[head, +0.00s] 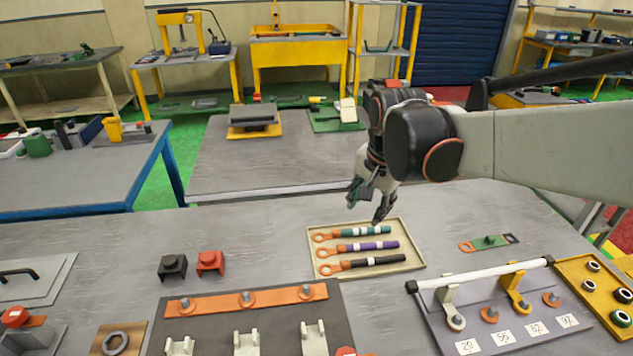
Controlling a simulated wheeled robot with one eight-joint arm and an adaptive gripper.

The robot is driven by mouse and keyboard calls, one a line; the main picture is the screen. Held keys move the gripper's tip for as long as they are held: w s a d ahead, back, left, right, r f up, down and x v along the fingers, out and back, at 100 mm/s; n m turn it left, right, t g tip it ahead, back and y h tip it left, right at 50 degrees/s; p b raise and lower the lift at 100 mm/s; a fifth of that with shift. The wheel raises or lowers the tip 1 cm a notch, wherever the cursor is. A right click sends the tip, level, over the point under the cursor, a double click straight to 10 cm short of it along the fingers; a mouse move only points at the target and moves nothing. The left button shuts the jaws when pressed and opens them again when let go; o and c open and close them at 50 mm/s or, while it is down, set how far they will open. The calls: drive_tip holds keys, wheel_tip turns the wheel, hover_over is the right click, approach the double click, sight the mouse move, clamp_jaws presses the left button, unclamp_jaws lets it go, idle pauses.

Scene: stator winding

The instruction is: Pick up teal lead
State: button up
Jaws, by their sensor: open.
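The teal lead (349,233) lies in a shallow cream tray (413,247), at the tray's far side. It has a copper ring lug at its left end and white bands toward the right. A purple lead (365,246) and a black lead (370,263) lie parallel to it, nearer to me. My gripper (367,212) is open and points down above the far edge of the tray, close over the teal lead. I cannot tell how high the fingertips are above the lead or whether they touch it.
A dark fixture (262,323) with a copper bar stands at the front. A grey terminal board (510,336) with a white rail (485,274) stands front right. Black (172,267) and red (210,263) blocks sit left of the tray. The table between blocks and tray is clear.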

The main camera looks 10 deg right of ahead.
drive_tip(key=w+f+m+g+p, duration=0.25)
drive_tip(key=w+m, duration=0.25)
drive_tip(key=w, duration=0.4)
drive_tip(key=m, duration=0.4)
hover_over(346, 230)
drive_tip(key=shift+g, duration=0.45)
wheel_tip(346, 230, down, 14)
drive_tip(key=shift+s+d+r, duration=0.1)
drive_tip(key=shift+s+r, duration=0.05)
drive_tip(key=shift+r, duration=0.05)
drive_tip(key=f+b, duration=0.1)
drive_tip(key=f, duration=0.4)
drive_tip(key=shift+w+f+b, duration=0.1)
drive_tip(key=shift+w+b, duration=0.1)
drive_tip(key=shift+b, duration=0.1)
clamp_jaws()
